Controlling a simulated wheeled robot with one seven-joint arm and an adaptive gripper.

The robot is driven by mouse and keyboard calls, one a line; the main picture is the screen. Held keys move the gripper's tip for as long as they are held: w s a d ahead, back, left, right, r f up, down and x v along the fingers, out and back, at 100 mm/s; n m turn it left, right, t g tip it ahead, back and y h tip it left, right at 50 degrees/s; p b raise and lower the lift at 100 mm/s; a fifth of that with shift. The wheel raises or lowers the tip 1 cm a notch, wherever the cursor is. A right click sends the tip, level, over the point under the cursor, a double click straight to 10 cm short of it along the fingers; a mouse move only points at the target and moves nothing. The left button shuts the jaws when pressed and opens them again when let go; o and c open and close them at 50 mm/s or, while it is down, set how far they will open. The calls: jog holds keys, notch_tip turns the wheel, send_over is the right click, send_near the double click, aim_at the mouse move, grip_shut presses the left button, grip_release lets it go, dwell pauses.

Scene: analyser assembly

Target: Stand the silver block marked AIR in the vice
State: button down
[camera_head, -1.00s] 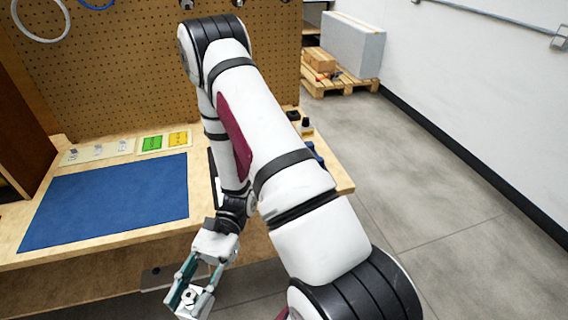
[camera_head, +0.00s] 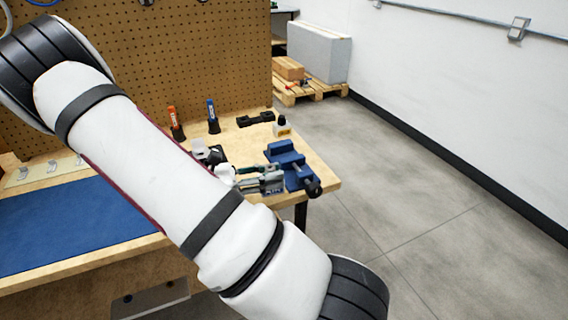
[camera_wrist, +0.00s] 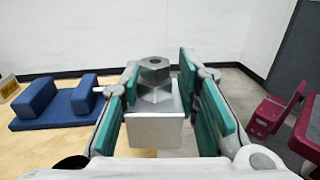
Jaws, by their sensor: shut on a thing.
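The silver block (camera_wrist: 154,130) is between the teal finger pads of my gripper (camera_wrist: 158,84) in the wrist view. A hex fitting (camera_wrist: 155,75) stands on top of it. In the head view my gripper (camera_head: 250,179) is shut on the block (camera_head: 272,187), just left of the blue vice (camera_head: 285,155).
A small bottle (camera_head: 282,128), a black holder (camera_head: 255,119) and orange (camera_head: 174,122) and blue (camera_head: 212,115) upright items stand behind on the bench. The blue mat (camera_head: 70,225) lies left. The bench's right edge is close to the vice.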

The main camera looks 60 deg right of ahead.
jog(key=w+d+b, duration=0.1)
jog(key=w+d, duration=0.1)
jog(key=d, duration=0.3)
jog(key=w+d+n+t+h, duration=0.1)
jog(key=w+d, duration=0.1)
jog(key=d, duration=0.3)
jog(key=w+d+t+b, duration=0.1)
jog(key=w+d, duration=0.1)
jog(key=d, duration=0.4)
jog(key=shift+w+n+b, duration=0.2)
jog(key=shift+n+b, duration=0.1)
jog(key=shift+b, duration=0.05)
jog(key=f, duration=0.1)
jog(key=d+f+b, duration=0.1)
jog(key=shift+w+f, duration=0.1)
jog(key=shift+f, duration=0.6)
jog(key=shift+f, duration=0.1)
jog(key=c, duration=1.2)
grip_release()
